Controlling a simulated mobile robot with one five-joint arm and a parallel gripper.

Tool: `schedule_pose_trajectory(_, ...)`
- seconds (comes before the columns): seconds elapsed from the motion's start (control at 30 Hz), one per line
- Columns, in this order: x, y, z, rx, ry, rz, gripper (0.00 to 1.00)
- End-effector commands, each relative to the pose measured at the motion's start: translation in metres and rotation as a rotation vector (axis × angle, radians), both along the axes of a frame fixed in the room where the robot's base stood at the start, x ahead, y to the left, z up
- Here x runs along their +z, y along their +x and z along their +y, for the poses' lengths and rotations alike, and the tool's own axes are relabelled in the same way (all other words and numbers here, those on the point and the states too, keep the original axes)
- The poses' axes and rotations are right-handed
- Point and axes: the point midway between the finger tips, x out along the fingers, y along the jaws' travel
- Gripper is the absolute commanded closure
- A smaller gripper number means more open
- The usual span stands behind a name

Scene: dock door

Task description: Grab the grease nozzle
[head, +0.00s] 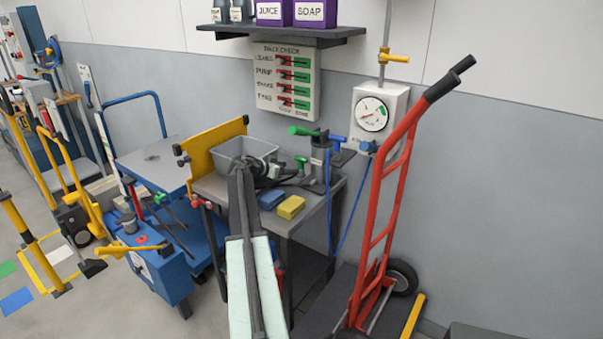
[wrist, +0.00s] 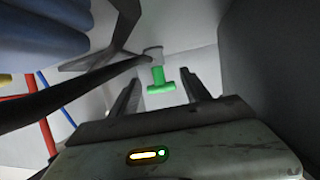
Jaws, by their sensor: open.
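A green T-shaped piece with a grey end, which looks like the grease nozzle (wrist: 160,88), shows between and beyond my fingers in the wrist view. A small green piece, likely the same one, stands on the workbench in the head view (head: 300,161). My gripper (wrist: 163,75) is open, with one finger on each side of the green piece in the picture. I see no contact; how far it lies beyond the fingertips is hard to tell. In the head view my gripper (head: 268,170) is over the bench, partly hidden beside the grey bin.
The workbench (head: 318,205) carries a grey bin (head: 247,148), a yellow block (head: 291,207), a blue block (head: 271,198) and a grey pump (head: 320,160) with a green handle. A red hand truck (head: 378,215) stands at right. A gauge (head: 372,114) hangs on the wall behind.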

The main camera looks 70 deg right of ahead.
Motion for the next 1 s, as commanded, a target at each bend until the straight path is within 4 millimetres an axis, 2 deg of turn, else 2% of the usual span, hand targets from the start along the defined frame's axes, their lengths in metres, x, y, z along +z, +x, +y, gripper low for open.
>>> schedule_pose_trajectory(0.2, -0.009, -0.010, -0.021, -0.003, 0.000, 0.001, 0.44)
schedule_pose_trajectory(0.43, -0.012, -0.016, -0.031, -0.003, 0.001, 0.001, 0.44)
schedule_pose_trajectory(0.7, -0.027, -0.035, -0.067, -0.004, 0.002, 0.001, 0.44)
schedule_pose_trajectory(0.9, -0.025, -0.036, -0.067, -0.003, 0.001, 0.001, 0.44)
schedule_pose_trajectory(1.0, -0.025, -0.036, -0.067, -0.003, 0.001, 0.001, 0.72)
